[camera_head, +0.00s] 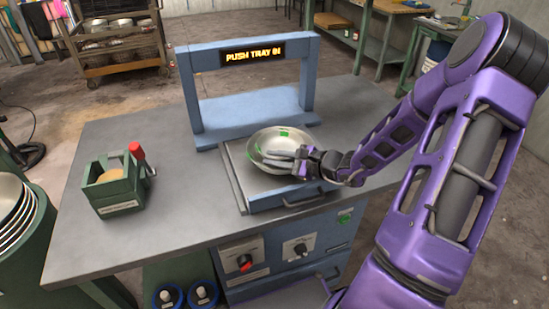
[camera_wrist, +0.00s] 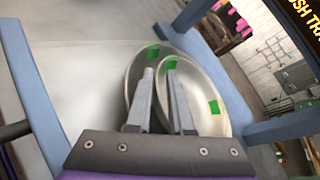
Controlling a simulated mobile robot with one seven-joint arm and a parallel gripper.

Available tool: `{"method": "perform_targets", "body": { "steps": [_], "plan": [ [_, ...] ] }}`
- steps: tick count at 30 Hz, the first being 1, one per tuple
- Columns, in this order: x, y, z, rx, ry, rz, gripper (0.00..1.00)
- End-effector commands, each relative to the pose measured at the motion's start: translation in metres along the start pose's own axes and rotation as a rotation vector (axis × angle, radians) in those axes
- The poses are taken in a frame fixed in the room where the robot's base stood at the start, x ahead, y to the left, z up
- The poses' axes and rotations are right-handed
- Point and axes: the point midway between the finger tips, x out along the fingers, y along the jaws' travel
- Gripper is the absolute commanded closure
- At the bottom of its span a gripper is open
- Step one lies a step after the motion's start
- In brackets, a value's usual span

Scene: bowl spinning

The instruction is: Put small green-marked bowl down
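Two metal bowls with green marks show in the wrist view, a smaller bowl (camera_wrist: 214,88) overlapping a larger bowl (camera_wrist: 134,72). In the head view the small green-marked bowl (camera_head: 283,141) sits inside or over the larger bowl (camera_head: 254,152), above the tray (camera_head: 234,172). My gripper (camera_head: 298,154) reaches in from the right. In the wrist view its fingers (camera_wrist: 161,78) stand a little apart, one on each side of the smaller bowl's near rim. Whether that bowl fully rests on the larger one is hidden.
A blue frame (camera_head: 190,95) with a "PUSH TRAY IN" sign (camera_head: 252,54) stands behind the tray. The tray has a handle (camera_head: 303,200) in front. A green box (camera_head: 117,190) stands on the left of the table. The tabletop between box and tray is clear.

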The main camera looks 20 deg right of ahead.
Motion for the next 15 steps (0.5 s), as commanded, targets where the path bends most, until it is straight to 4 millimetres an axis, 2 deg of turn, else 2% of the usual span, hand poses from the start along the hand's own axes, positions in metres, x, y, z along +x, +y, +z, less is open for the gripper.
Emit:
{"method": "perform_targets", "body": {
  "steps": [5, 15],
  "plan": [
    [-0.003, -0.005, 0.008, 0.0, -0.001, 0.0, 0.8],
    [-0.076, -0.004, 0.004, -0.001, 0.004, -0.003, 0.8]
  ]
}}
